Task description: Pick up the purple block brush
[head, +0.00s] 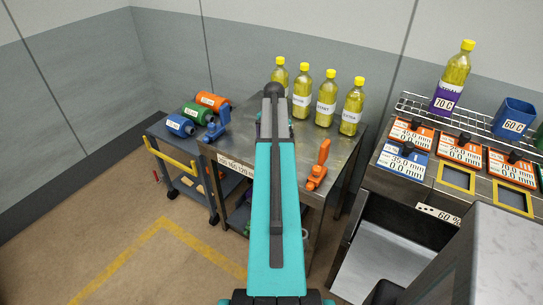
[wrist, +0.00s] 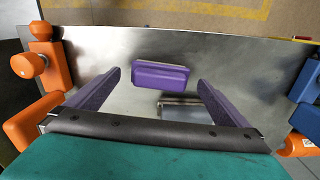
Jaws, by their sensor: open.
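The purple block brush (wrist: 160,75) lies on the steel table top (wrist: 120,50) in the wrist view, crosswise at the middle. My gripper (wrist: 159,84) is open, with one purple-grey finger on either side of the block and a gap to each. Nothing is held. How far the fingers are above the table is hard to tell. In the head view my teal arm reaches over the steel table (head: 245,135) and hides the block and most of the gripper.
An orange clamp-like tool (head: 318,168) and a blue one (head: 217,125) stand at the table's edges. Several yellow bottles (head: 326,100) line its back right. A rack with gauges (head: 410,135) stands right. A metallic piece (wrist: 185,107) lies near the block.

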